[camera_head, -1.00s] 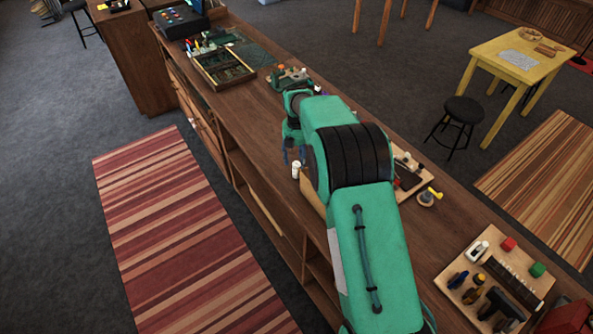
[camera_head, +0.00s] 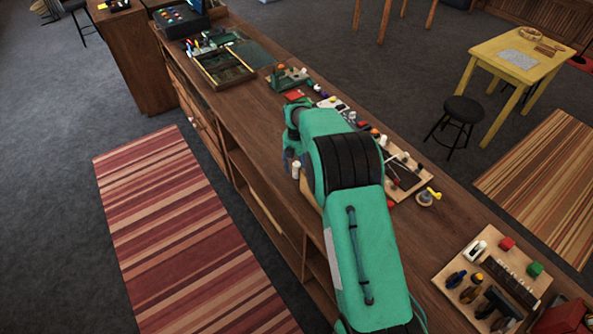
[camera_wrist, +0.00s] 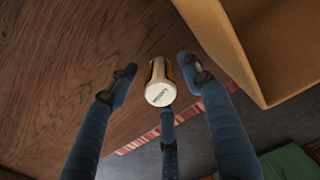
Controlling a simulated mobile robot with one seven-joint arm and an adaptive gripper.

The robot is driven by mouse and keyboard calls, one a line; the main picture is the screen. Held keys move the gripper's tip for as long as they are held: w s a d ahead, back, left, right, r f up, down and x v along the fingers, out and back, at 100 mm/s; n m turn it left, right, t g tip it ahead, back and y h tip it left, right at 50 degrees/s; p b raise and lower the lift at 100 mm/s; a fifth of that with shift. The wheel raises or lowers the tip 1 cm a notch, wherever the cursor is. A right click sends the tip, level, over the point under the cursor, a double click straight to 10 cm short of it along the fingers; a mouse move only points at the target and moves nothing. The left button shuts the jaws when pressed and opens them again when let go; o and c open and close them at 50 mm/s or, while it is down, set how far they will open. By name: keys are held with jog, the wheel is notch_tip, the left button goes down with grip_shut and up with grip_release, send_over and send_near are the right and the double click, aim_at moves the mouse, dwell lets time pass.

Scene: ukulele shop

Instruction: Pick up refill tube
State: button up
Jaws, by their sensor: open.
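The refill tube (camera_wrist: 159,88) is a small cylinder with a white lettered end and a brown and white side. In the wrist view it stands on the wooden counter, between the spread fingers of my gripper (camera_wrist: 160,92). The fingers are open around it, and a clear gap shows on its left and right. The third finger's tip is close below its white end; I cannot tell if they touch. In the head view a small white-topped cylinder (camera_head: 296,168) shows at the counter's front edge beside my arm, which hides most of my gripper.
A tan box (camera_wrist: 240,45) stands close to the right of the tube in the wrist view. The counter (camera_head: 262,125) edge is near, with the striped rug (camera_head: 185,235) below. A wooden tray (camera_head: 226,70) and a green stand (camera_head: 288,77) are farther along the counter.

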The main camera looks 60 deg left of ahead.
jog(key=c, duration=1.3)
jog(key=shift+o, duration=0.2)
jog(key=shift+r, duration=0.1)
jog(key=shift+r+b, duration=0.75)
jog(key=shift+r, duration=4.2)
